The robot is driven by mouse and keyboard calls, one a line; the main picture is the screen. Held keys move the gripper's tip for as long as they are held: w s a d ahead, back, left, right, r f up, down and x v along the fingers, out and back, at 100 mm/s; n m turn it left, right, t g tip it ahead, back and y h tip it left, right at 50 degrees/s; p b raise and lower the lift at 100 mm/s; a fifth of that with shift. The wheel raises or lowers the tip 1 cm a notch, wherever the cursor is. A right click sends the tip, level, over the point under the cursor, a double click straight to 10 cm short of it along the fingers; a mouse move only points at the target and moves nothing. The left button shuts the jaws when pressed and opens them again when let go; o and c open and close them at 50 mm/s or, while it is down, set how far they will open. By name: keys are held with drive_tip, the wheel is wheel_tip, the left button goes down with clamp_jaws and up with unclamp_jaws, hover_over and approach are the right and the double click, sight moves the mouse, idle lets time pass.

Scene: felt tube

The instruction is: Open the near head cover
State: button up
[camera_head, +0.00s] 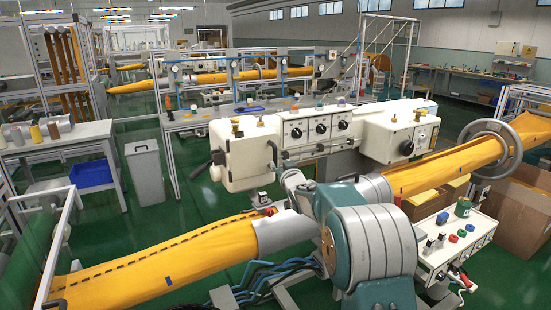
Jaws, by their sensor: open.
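The machine has two cream heads. The nearer-left head (243,154) is a boxy housing with a black handle on its left side and another dark handle on its right face. Its cover looks closed. The other head (400,131) stands to the right, past a panel of dials. My grey and teal arm fills the middle foreground. What looks like my gripper (262,201) is small and dark, just below the left head and apart from its handles. It is open and seems empty; its fingers are hard to make out.
A yellow felt tube (150,262) runs from lower left behind my arm to a grey ring (495,150) at right. Blue cables lie below my arm. A small white bench (455,245) stands at right beside cardboard boxes (520,215). A grey bin (144,170) stands left; green floor there is clear.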

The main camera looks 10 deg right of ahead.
sight(275, 158)
drive_tip(key=w, duration=0.2)
drive_tip(key=w+a, duration=0.1)
drive_tip(key=w, duration=0.1)
drive_tip(key=shift+w, duration=1.1)
clamp_jaws()
